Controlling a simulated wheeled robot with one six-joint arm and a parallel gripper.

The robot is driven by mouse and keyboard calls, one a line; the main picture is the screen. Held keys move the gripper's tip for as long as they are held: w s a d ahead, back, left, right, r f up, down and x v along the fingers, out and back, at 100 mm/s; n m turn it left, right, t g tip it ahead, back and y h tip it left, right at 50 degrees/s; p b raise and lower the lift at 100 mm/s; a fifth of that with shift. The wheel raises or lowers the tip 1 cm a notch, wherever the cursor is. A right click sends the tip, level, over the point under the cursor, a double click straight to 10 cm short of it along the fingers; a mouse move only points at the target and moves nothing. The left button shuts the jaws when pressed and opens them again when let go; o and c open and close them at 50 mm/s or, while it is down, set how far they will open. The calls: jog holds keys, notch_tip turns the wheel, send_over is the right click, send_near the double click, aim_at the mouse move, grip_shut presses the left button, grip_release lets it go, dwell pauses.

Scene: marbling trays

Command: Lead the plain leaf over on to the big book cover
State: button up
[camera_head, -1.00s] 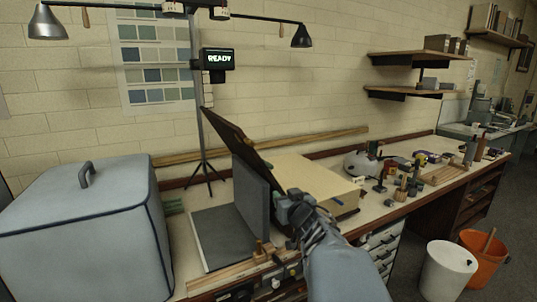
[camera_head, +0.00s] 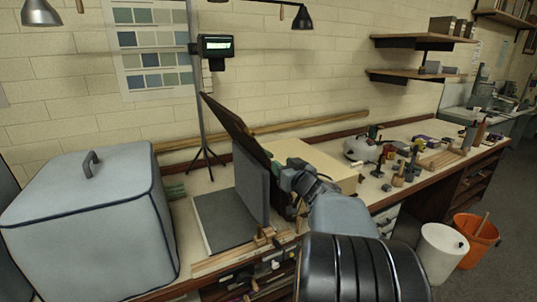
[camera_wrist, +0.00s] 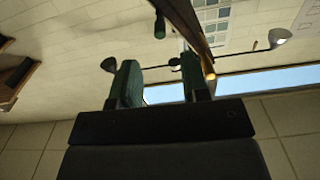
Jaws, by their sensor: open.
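A flat grey slab (camera_head: 222,219) lies on the bench. A plain grey panel (camera_head: 250,188) stands nearly upright along its right side. A dark brown board (camera_head: 228,122) leans steeply behind the panel, its upper end to the left. I cannot tell for sure which of these is the leaf and which the big book cover. My gripper (camera_head: 289,184) is just right of the panel, its fingertips partly hidden. In the wrist view, its two green fingers (camera_wrist: 160,66) are apart with nothing held between them. A brown board edge (camera_wrist: 183,18) passes just beyond the right finger.
A grey-blue covered box (camera_head: 85,220) fills the bench's left. A cream block (camera_head: 318,158) lies behind my gripper. A lamp stand (camera_head: 202,110) with a small display rises behind. Tools and jars crowd the right. White (camera_head: 440,252) and orange (camera_head: 476,238) bins stand on the floor.

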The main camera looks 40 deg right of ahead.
aim_at(272, 156)
jog(key=shift+w+d+p, duration=0.15)
jog(key=shift+w+d, duration=0.05)
jog(key=shift+w, duration=1.45)
jog(key=shift+w+d+p, duration=0.1)
jog(key=shift+w+d, duration=0.1)
jog(key=shift+w, duration=1.4)
jog(key=shift+w+d+p, duration=0.15)
jog(key=shift+w+d, duration=0.05)
jog(key=shift+w, duration=1.45)
jog(key=shift+c, duration=0.3)
grip_shut()
